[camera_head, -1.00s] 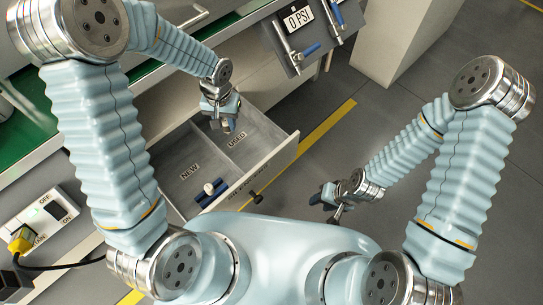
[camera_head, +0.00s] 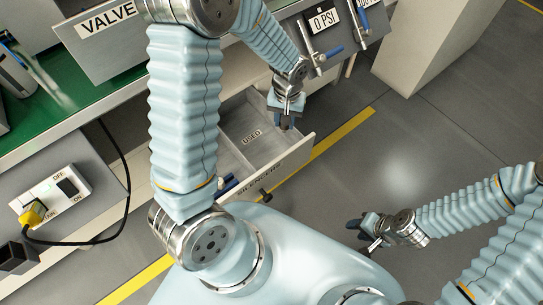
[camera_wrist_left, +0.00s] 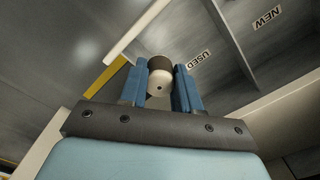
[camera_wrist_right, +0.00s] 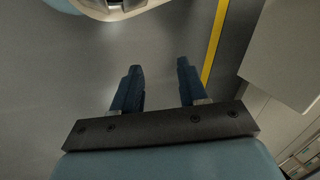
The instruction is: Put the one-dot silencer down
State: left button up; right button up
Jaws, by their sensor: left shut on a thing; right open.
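The one-dot silencer (camera_wrist_left: 160,82) is a short cylinder with a pale end bearing one small dark dot and a darker body. My left gripper (camera_wrist_left: 160,88) is shut on it in the left wrist view. In the head view the left gripper (camera_head: 286,122) points down over the open drawer's right end, right of the USED label (camera_head: 252,136); I cannot make out the silencer there. The open drawer (camera_head: 290,160) has a NEW compartment, hidden behind my arm in the head view; its NEW label (camera_wrist_left: 267,18) shows in the left wrist view. My right gripper (camera_head: 368,230) is open and empty above the floor.
A small blue item (camera_head: 228,184) shows near the drawer's front, partly hidden by my left arm. A panel marked 0 PSI (camera_head: 325,22) with blue-handled valves hangs behind the drawer. A power switch box (camera_head: 52,195) stands at left. Floor on the right is clear.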

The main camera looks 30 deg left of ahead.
pick_arm(q)
jog(key=s+a+f+n+b, duration=0.2)
jog(key=a+f+n+b, duration=0.4)
jog(key=n, duration=0.7)
jog(key=b, duration=0.5)
send_over(254, 156)
jog(key=d, duration=0.4)
notch_tip(254, 156, down, 5)
notch_tip(254, 156, down, 10)
jog(key=b, duration=0.2)
jog(key=shift+w+a+b, duration=0.1)
jog(key=shift+b, duration=0.25)
pick_arm(e)
notch_tip(254, 156, down, 14)
jog(key=d, duration=0.2)
jog(key=shift+w, duration=0.4)
pick_arm(q)
jog(key=shift+f, duration=0.15)
jog(key=o, duration=0.4)
jog(key=shift+f, duration=0.1)
jog(key=o, duration=0.4)
